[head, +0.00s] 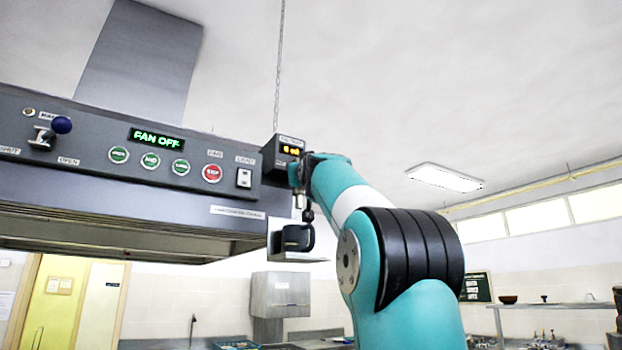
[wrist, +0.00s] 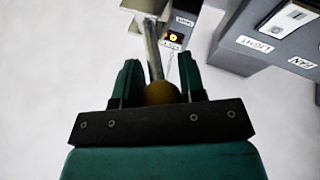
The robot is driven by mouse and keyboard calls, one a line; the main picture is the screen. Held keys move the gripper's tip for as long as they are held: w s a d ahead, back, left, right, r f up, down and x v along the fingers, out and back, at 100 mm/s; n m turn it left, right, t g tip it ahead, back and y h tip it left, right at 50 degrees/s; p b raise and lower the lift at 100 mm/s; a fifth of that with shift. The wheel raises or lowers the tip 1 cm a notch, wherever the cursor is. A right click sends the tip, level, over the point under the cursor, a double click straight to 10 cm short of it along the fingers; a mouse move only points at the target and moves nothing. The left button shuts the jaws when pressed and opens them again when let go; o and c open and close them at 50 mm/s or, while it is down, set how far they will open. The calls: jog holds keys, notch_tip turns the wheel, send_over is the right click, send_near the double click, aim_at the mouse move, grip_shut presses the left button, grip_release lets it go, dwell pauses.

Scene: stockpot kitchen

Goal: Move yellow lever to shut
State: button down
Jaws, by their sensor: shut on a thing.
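The yellow lever's ball knob (wrist: 162,92) sits between the two fingers of my gripper (wrist: 158,68) in the wrist view. My gripper is shut on it. The lever's metal rod runs up from the knob to a pale block at the top of the picture. In the head view, the end of my arm is beside a small dark box with an orange display (head: 290,150), at the right end of the hood panel. The yellow knob cannot be made out there. Any open or shut marks for this lever are not readable.
The hood's control panel (head: 90,122) reads FAN OFF and carries several round buttons, a light switch (head: 244,178) and a blue-knobbed lever (head: 62,125) at the far left. A chain (head: 279,70) hangs above the display box. A metal bracket with a black part (head: 297,238) is below.

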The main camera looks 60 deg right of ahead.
jog(key=shift+s+d, duration=0.15)
jog(key=shift+s, duration=0.05)
jog(key=c, duration=0.8)
grip_release()
jog(key=shift+w, duration=0.1)
jog(key=shift+o, duration=0.2)
jog(key=shift+a+f, duration=0.1)
jog(key=shift+a, duration=0.1)
jog(key=b+v, duration=1.1)
jog(key=v, duration=0.6)
